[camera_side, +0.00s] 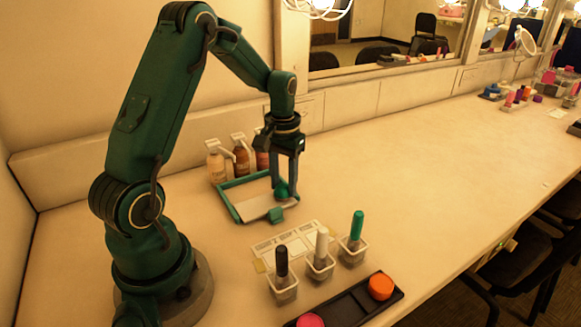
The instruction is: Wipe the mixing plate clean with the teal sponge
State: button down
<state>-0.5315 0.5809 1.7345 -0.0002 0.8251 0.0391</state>
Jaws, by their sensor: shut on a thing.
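My gripper (289,180) points down over the right part of a teal-edged tray and is shut on a rounded teal piece that looks like the sponge (282,190). The pale mixing plate (252,207) lies in the tray area, left of and below the sponge. I cannot tell if the sponge touches the plate. Any marks on the plate are too small to tell.
Pump bottles (241,158) stand behind the tray. In front are a white printed card (290,242) and three clear cups holding a black, a white and a green-handled tool (357,226). A black tray (350,306) holds orange and pink pots.

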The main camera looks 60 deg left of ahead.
jog(key=shift+r, duration=3.5)
jog(key=shift+s+f, duration=0.15)
jog(key=shift+f, duration=0.05)
jog(key=s, duration=0.8)
jog(key=shift+a+f, duration=0.15)
jog(key=shift+f, duration=1.25)
jog(key=shift+a+f, duration=0.15)
jog(key=shift+f, duration=1.2)
jog(key=shift+f, duration=0.6)
